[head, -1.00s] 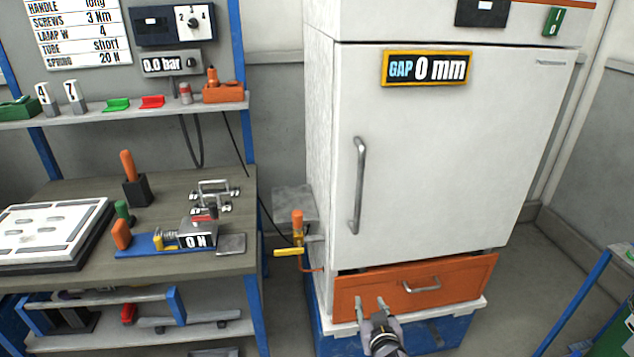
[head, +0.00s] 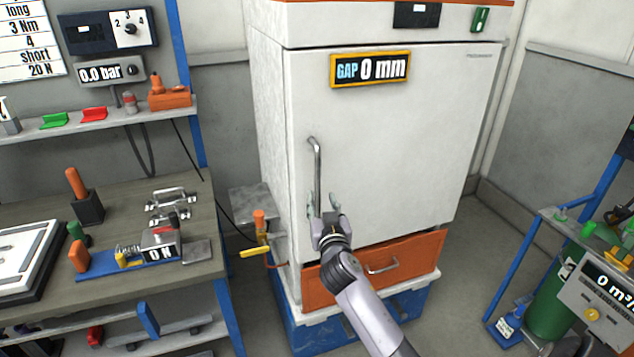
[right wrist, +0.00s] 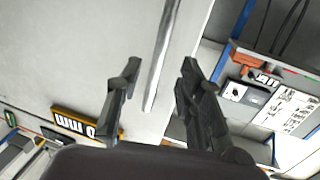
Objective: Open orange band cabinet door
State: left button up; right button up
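The white cabinet door (head: 400,150) is closed, under the orange band (head: 340,14) along the cabinet's top edge. Its GAP display (head: 370,68) reads 0 mm. A vertical metal bar handle (head: 316,165) sits near the door's left edge. My right gripper (head: 325,195) is open in front of the handle's lower part. In the right wrist view, the handle (right wrist: 164,55) runs between the two open fingers (right wrist: 161,64); I see no finger closed on it. Whether the fingertips reach around the bar is unclear. My left gripper is out of view.
An orange drawer (head: 410,262) lies below the door. A yellow-handled valve (head: 254,251) stands at the cabinet's left. A workbench (head: 200,210) with clamps is at left. A cart with a green cylinder (head: 548,310) is at right. Open floor (head: 460,270) lies between cabinet and cart.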

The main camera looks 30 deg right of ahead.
aim_at(318, 187)
jog(key=p+x, duration=0.1)
jog(key=x, duration=0.6)
jog(key=shift+w+d, duration=0.2)
jog(key=shift+w, duration=0.15)
grip_shut()
dwell(0.6)
